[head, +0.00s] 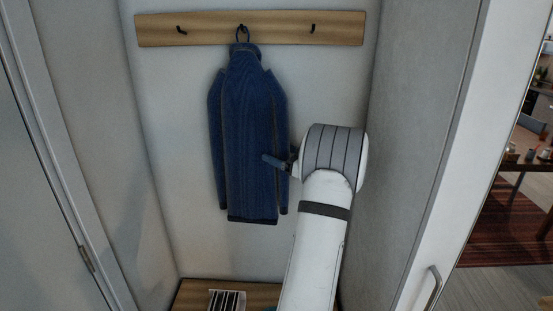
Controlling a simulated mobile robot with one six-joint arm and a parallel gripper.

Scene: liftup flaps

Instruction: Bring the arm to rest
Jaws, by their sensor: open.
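My arm (322,235) is white with a dark grey band and reaches up from the bottom of the head view. Its grey-ribbed joint is in front of the wall, right of a dark blue jacket. My gripper (273,160) shows only as a small dark part left of that joint, in front of the jacket's right side. It is open, and nothing is seen held in it. I cannot tell whether it touches the jacket. The jacket (251,140) hangs by its loop from the middle hook (242,30).
A wooden rail (205,29) with dark hooks is on the back wall. A wooden surface (190,297) at the bottom bears a striped item (227,301). Side walls enclose this narrow space. A white panel with a handle (430,288) stands at right, with a room beyond.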

